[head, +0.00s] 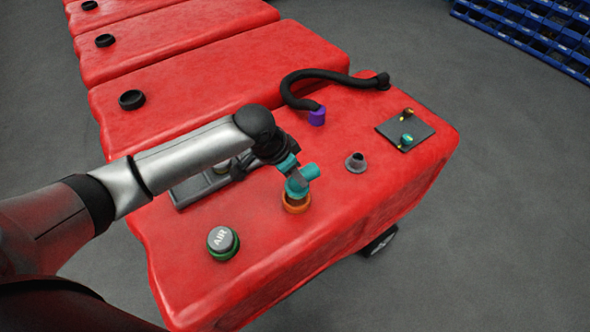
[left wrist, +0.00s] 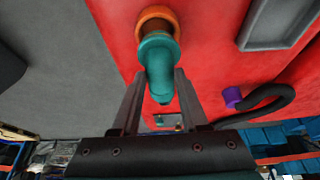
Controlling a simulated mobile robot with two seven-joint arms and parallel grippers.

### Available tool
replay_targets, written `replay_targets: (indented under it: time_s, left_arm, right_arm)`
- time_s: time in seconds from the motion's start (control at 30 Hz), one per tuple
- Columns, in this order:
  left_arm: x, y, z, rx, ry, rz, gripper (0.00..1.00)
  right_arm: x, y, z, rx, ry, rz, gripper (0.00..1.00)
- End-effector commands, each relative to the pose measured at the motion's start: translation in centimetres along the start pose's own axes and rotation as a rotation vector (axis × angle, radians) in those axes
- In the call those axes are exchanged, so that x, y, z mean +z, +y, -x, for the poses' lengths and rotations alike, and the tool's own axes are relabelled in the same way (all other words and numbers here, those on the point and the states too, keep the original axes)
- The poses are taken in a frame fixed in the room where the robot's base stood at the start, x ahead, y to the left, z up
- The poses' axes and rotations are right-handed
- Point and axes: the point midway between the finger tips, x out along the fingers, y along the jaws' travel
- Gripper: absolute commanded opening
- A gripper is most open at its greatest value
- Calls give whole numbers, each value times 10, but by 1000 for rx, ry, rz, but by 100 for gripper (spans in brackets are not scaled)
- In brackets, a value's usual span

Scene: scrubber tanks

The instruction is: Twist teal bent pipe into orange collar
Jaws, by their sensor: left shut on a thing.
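The teal bent pipe (head: 299,181) is directly over the orange collar (head: 296,204) on the near red tank. Its open end points right in the head view. My left gripper (head: 287,166) is shut on the pipe; its two fingers flank the pipe (left wrist: 160,75) in the left wrist view. There the pipe's flanged end faces the orange collar (left wrist: 157,14), with a brown band between them. I cannot tell how deep the pipe's end sits in the collar. My right gripper is not in view.
A black hose (head: 291,95) runs into a purple collar (head: 317,117). A grey cone fitting (head: 356,163), a dark plate with small valves (head: 405,132), an AIR cap (head: 222,240) in a green ring and a grey recessed tray (head: 190,190) surround the collar. Blue bins stand far right.

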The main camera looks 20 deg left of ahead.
Motion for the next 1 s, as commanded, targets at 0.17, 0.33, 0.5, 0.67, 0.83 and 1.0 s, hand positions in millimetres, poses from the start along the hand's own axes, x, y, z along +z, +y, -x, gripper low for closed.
replay_targets:
  time_s: [0.17, 0.33, 0.5, 0.67, 0.83, 1.0]
  left_arm:
    - [1, 0, -2, 1, 0, -1, 0]
    - [1, 0, -2, 0, 0, -1, 0]
    - [1, 0, -2, 0, 0, 0, 0]
    - [1, 0, -2, 0, -1, 0, 0]
    - [2, 0, -3, 0, -1, 1, 0]
    - [3, 0, -5, -1, 0, 0, 0]
  right_arm:
    - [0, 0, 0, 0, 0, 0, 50]
    - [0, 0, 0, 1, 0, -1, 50]
    - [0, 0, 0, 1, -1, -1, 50]
    - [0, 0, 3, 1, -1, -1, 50]
    - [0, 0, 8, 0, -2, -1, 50]
    - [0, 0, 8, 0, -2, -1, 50]
